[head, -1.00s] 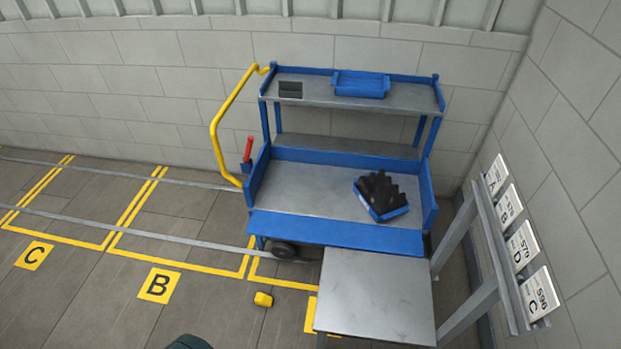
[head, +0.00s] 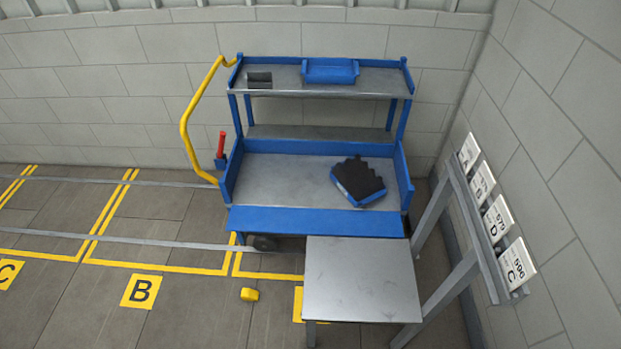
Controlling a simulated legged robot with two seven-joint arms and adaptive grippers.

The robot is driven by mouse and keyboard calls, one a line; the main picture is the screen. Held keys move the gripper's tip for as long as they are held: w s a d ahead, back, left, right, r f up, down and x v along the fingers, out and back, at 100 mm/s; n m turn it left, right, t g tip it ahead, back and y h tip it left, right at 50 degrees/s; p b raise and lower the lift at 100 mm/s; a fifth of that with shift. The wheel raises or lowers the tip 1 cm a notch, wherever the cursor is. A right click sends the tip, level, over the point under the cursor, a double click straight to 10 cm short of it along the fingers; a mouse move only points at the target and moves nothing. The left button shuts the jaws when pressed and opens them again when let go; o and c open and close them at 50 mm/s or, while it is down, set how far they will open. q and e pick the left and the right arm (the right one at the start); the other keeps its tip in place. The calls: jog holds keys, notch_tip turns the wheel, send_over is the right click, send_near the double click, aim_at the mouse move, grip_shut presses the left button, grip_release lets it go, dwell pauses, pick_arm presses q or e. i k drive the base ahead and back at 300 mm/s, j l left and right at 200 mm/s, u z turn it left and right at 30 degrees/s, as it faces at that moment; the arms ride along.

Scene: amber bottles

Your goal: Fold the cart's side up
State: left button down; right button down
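The blue cart (head: 232,178) stands against the back wall, with a grey lower deck (head: 275,180) and an upper shelf (head: 285,80). Its front side (head: 315,221) is a blue panel that lies folded down along the deck's front edge, facing me. A blue crate (head: 345,192) with dark bottle-like contents (head: 358,178) sits at an angle on the right half of the lower deck. Neither of my grippers is in view.
A grey table (head: 360,280) stands close in front of the cart's right half. A sign rack (head: 470,215) lines the right wall. A yellow handle (head: 186,125) and red lever (head: 221,145) are at the cart's left.

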aim_at(261, 219)
jog(key=j+u, duration=0.1)
jog(key=j, duration=0.4)
jog(key=i+j+u, duration=0.15)
jog(key=j, duration=0.35)
jog(key=j+u, duration=0.1)
jog(key=j, duration=0.35)
